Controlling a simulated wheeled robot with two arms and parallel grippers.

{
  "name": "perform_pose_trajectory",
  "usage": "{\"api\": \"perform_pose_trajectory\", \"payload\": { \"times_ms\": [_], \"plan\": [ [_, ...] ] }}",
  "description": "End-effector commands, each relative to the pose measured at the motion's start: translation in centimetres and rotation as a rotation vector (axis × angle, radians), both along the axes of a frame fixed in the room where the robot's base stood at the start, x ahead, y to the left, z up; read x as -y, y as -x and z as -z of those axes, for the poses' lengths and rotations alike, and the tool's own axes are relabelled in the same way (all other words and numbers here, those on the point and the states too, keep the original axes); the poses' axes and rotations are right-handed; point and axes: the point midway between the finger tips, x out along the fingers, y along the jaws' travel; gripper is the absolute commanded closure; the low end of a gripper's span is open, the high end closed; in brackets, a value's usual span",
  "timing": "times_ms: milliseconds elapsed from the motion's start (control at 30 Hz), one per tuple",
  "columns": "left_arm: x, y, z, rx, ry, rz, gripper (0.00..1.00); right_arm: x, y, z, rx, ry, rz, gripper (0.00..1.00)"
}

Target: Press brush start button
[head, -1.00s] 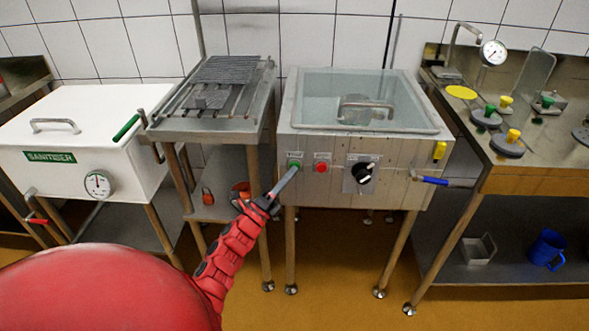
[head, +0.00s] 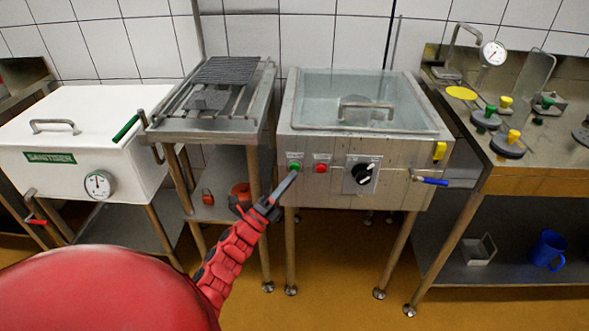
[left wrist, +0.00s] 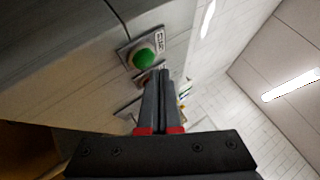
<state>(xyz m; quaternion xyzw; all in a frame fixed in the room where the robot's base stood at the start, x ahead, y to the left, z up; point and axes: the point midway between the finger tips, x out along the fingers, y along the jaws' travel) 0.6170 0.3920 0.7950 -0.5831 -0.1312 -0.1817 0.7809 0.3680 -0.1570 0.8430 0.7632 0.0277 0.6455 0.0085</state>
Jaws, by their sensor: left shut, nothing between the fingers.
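The green button (head: 294,167) sits at the left of the front panel of the steel washing tank (head: 400,150), under a small label. My left gripper (head: 293,176) is shut and empty, its fingertips just below and in front of this button. In the left wrist view the green button (left wrist: 143,60) stands clear on its square plate, and the shut fingers (left wrist: 162,74) end beside and below it in the picture. I see no clear contact with the button. The label's text is too small to read surely. My right gripper is not in view.
A red button (head: 321,168) and a black rotary knob (head: 362,174) are right of the green button. A blue-handled tap (head: 431,181) sticks out at the tank's right. A rack table (head: 205,126) and white sanitiser box (head: 88,130) stand left; a steel bench (head: 520,178) stands right.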

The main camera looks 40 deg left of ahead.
Motion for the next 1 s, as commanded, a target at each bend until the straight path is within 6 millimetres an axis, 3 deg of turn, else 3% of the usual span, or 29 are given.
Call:
{"api": "perform_pose_trajectory", "payload": {
  "times_ms": [267, 700, 1000],
  "plan": [
    [0.2, 0.4, 0.0, 0.001, -0.001, 0.001, 1.00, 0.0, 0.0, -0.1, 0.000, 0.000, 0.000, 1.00],
    [2.4, 3.9, -0.1, 0.003, -0.001, 0.001, 1.00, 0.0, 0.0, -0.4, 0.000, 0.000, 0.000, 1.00],
    [2.6, 4.2, -0.1, 0.002, -0.001, 0.001, 1.00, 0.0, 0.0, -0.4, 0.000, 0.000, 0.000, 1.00]
  ]
}}
